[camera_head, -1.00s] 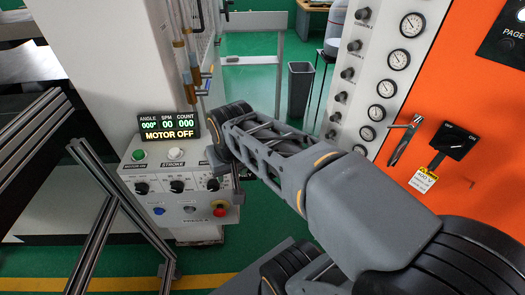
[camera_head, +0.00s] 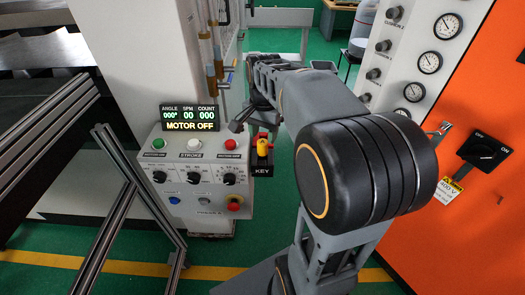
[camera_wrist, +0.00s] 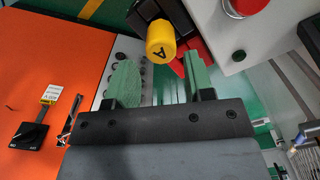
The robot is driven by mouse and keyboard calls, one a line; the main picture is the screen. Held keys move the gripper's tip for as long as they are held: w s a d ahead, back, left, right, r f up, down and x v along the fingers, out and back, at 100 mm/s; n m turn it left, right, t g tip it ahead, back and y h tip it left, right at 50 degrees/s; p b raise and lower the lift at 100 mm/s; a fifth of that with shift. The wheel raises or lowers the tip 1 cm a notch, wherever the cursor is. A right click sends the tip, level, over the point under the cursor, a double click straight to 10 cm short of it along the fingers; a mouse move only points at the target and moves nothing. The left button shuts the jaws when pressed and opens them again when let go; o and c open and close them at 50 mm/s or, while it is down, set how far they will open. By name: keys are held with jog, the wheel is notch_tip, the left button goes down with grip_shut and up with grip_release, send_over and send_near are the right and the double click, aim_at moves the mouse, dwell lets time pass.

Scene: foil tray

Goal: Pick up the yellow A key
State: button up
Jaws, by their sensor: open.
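The yellow A key (camera_head: 262,149) sits in a black-and-red holder marked KEY on the right side of the control box (camera_head: 196,170). In the wrist view the key (camera_wrist: 161,43) shows its round yellow end with a black letter A, and its dark body runs up and left. My gripper (camera_wrist: 161,66) is open, its two green fingers spread and empty. The key's end appears just past the fingertips, in line with the gap between them. In the head view my gripper is small and dark, above and left of the key, partly hidden by my arm.
An orange cabinet (camera_head: 480,140) with a black switch stands at the right. Metal profile rails (camera_head: 140,190) stand at the left front.

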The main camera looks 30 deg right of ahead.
aim_at(263, 142)
jog(key=shift+a+f, duration=0.15)
jog(key=shift+f, duration=2.95)
jog(key=c, duration=0.7)
jog(key=shift+r, duration=0.15)
